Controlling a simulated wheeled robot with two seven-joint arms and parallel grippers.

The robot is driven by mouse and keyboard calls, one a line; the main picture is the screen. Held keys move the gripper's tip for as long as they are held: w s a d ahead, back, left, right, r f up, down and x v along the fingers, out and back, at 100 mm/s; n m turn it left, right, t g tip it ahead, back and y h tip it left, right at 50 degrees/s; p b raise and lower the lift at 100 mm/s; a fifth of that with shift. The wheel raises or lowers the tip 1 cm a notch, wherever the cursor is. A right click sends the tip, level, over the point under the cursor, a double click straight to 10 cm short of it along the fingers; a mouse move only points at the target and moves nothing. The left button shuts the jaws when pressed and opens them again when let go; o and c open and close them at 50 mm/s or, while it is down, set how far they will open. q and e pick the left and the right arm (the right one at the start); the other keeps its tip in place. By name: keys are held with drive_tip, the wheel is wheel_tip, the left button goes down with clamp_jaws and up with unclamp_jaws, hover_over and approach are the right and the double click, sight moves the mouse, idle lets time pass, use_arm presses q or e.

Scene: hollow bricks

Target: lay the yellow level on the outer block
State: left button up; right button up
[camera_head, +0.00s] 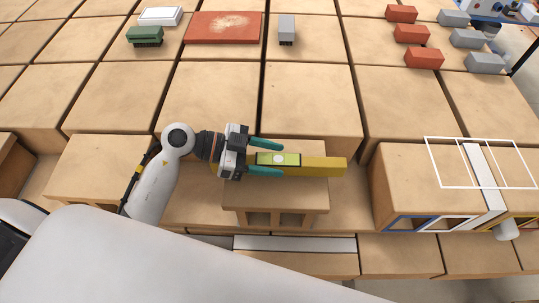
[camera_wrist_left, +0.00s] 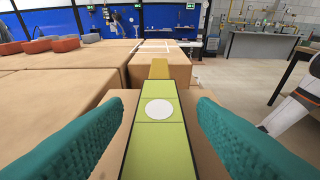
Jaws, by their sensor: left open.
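The yellow level (camera_head: 325,166) lies flat along the top of a hollow block (camera_head: 275,198) at the middle, its right end jutting past the block's edge. Its green top panel with a white disc shows in the left wrist view (camera_wrist_left: 155,143), with the yellow far end beyond. My left gripper (camera_head: 283,158) is open, its teal fingers on either side of the level. In the left wrist view, gaps show between fingers and level. A separate block (camera_head: 405,185) at the right has a white outline on top; it also shows ahead in the left wrist view (camera_wrist_left: 160,66). My right gripper is not in view.
A white strip (camera_head: 482,178) crosses the top of the right block. Red bricks (camera_head: 411,34) and grey bricks (camera_head: 468,38) stand at the back right. A green brush (camera_head: 144,36), a red board (camera_head: 224,27) and a grey brush (camera_head: 286,27) lie at the back. The middle block tops are clear.

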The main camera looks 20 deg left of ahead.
use_arm(q)
drive_tip(key=b+v, duration=0.1)
drive_tip(key=v, duration=1.1)
drive_tip(key=shift+s+r, duration=0.1)
drive_tip(key=shift+r, duration=0.05)
